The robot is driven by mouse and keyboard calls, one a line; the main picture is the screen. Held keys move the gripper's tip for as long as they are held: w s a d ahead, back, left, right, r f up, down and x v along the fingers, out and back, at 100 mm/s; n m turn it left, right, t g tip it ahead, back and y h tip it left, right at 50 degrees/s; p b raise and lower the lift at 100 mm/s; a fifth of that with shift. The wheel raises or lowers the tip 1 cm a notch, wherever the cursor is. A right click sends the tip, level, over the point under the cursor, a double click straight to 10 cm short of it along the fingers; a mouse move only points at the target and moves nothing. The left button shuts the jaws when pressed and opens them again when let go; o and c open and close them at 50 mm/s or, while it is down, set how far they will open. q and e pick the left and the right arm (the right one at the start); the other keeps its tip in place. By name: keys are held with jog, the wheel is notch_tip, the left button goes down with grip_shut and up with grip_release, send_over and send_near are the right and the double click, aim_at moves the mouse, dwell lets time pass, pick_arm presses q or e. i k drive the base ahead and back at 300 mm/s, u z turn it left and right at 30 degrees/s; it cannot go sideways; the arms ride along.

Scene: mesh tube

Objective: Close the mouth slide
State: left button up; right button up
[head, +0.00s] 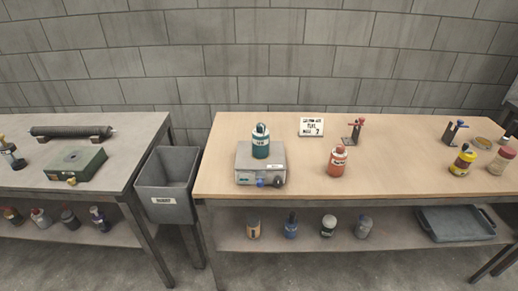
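No part that I can surely name as the mouth slide shows. A dark cylinder (72,132), perhaps the mesh tube, lies across two supports at the back of the left table. A thin tip sticks out at its right end. In front of it sits a low green box (76,164) with a round mark on top and a small brass-coloured knob (72,181) at its front. A grey box (260,163) on the right table has a blue knob and a dark knob at its front, and a teal bottle (261,142) stands on it. Neither gripper is in view.
A grey bin (166,188) stands between the left table (125,150) and the wooden table (400,165). An orange bottle (337,160), a white sign (311,126), two small stands and a yellow bottle (463,160) are on the wooden table. Lower shelves hold several bottles and a tray (455,223).

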aim_at(260, 181)
jog(key=u, duration=0.5)
jog(key=k, duration=1.25)
jog(key=u, duration=1.05)
jog(key=i, duration=1.5)
jog(key=z, duration=0.95)
